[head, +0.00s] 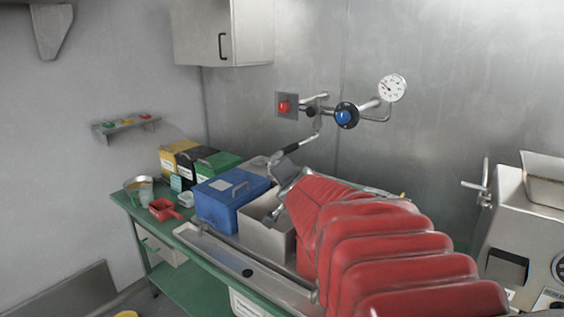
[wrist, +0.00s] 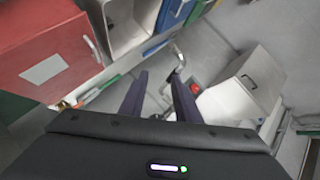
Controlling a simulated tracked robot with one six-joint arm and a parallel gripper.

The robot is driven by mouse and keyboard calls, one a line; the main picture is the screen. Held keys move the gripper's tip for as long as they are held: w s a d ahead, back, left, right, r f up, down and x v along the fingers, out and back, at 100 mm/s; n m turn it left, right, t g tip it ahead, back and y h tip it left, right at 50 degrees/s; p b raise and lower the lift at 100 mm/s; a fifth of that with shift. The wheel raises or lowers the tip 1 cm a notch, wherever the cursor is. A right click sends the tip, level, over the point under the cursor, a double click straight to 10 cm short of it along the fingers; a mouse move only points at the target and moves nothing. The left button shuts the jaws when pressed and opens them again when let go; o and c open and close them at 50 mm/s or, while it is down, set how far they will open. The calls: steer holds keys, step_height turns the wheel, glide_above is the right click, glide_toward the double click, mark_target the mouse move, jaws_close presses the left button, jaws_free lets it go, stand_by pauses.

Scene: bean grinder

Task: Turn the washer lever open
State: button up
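My gripper (wrist: 159,76) is open in the wrist view, with two dark fingers apart and nothing visible between them. A chrome pipe piece (wrist: 178,60) shows just beyond the right fingertip; I cannot tell whether they touch. In the head view, a wall fitting with a red button (head: 284,106), a blue knob (head: 346,115) and a round gauge (head: 392,88) sits above the counter. A bent pipe with a black-sleeved lever (head: 299,147) hangs below it, near the end of my red-sleeved arm. I cannot tell for certain that this is the washer lever. My arm hides much of the counter.
A blue box (head: 222,212) and an open grey bin (head: 266,238) stand on the green counter (head: 181,235). A grinder-like machine (head: 525,225) with a side handle stands at the right.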

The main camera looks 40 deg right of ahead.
steer(key=s+d+m+g+h, duration=0.2)
steer(key=s+d+m+h, duration=0.25)
steer(key=d, duration=0.75)
steer(key=m+g+h, duration=0.3)
steer(key=m+g, duration=0.9)
steer(key=m, duration=0.3)
glide_toward(472, 186)
steer(key=shift+w+d+f+n, duration=0.25)
steer(key=shift+w, duration=0.1)
steer(key=shift+d, duration=0.1)
steer(key=x, duration=1.3)
steer(key=shift+d, duration=0.35)
steer(key=shift+w, duration=0.15)
steer(key=shift+c, duration=0.5)
